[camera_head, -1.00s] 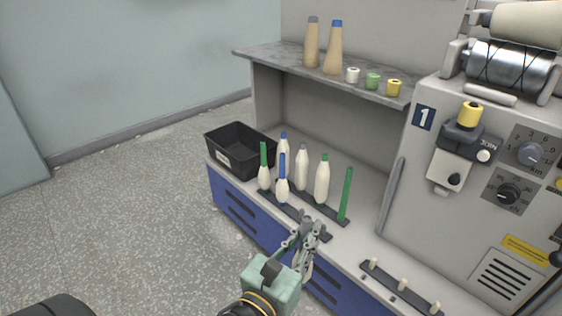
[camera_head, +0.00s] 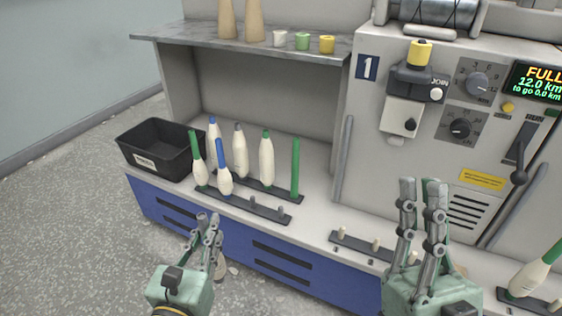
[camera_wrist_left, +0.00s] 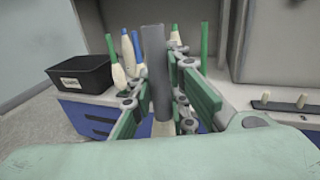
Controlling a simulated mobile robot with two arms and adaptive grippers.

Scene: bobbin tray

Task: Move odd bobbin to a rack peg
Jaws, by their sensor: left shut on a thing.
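My left gripper (camera_head: 208,222) is shut on a grey-tubed bobbin, in front of the blue cabinet front. The bobbin's grey tube (camera_wrist_left: 155,75) stands nearly upright between the green finger pads in the left wrist view; its cream lower part (camera_head: 220,266) shows below the fingers in the head view. The front rack (camera_head: 235,206) holds a green-topped bobbin (camera_head: 198,165) and a blue-topped bobbin (camera_head: 224,178) at its left; two bare pegs (camera_head: 253,203) are at its right. The back rack (camera_head: 284,194) holds blue-, grey- and green-topped bobbins and a bare green tube (camera_head: 295,168). My right gripper (camera_head: 421,190) is open and empty.
A black bin (camera_head: 160,150) stands at the counter's left end. A short peg rack (camera_head: 360,247) lies in front of the machine (camera_head: 400,150). Another rack at the far right holds a tilted green-tubed bobbin (camera_head: 530,278). A shelf (camera_head: 180,40) overhangs the racks.

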